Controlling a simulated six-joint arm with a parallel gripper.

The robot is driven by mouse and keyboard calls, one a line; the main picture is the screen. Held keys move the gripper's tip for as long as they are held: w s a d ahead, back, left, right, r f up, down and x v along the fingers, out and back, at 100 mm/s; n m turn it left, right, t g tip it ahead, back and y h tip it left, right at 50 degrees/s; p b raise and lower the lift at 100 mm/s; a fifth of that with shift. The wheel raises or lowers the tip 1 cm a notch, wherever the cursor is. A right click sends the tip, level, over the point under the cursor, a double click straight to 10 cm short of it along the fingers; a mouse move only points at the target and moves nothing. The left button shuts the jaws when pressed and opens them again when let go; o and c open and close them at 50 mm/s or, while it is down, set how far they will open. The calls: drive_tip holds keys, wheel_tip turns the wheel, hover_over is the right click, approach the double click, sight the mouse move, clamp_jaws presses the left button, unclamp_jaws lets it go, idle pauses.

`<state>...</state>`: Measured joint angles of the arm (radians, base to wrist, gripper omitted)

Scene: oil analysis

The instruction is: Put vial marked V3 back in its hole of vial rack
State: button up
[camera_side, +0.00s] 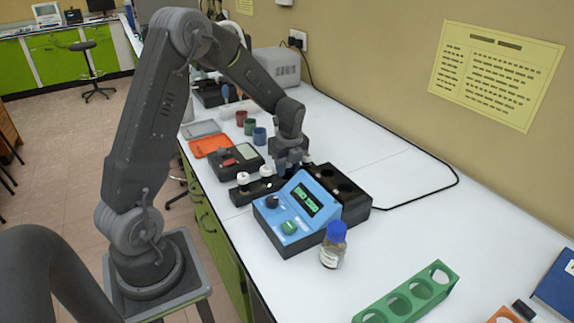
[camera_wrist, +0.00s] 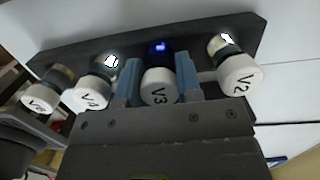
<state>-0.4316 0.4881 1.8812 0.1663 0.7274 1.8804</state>
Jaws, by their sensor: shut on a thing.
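My gripper (camera_wrist: 158,78) is shut on the vial marked V3 (camera_wrist: 159,93), with a blue finger on each side of its white cap. The black vial rack (camera_wrist: 195,37) lies beyond it in the wrist view. V3 is in line with the rack's row, between V2 (camera_wrist: 241,71) on the right and V4 (camera_wrist: 91,94) on the left. I cannot tell how deep V3 sits in its hole. In the side view my gripper (camera_side: 289,168) is low over the rack (camera_side: 240,196), behind the blue device, and V3 is hidden.
Another white-capped vial (camera_wrist: 40,96) stands at the rack's left end. The blue device (camera_side: 297,210) stands close in front of my gripper. A blue-capped bottle (camera_side: 333,246) and a green holder (camera_side: 412,296) are further right.

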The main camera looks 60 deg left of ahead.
drive_tip(key=o, duration=1.1)
drive_tip(key=shift+c, duration=0.2)
drive_tip(key=shift+o, duration=0.5)
drive_tip(key=shift+o, duration=1.1)
drive_tip(key=shift+r, duration=0.1)
drive_tip(key=shift+r, duration=3.4)
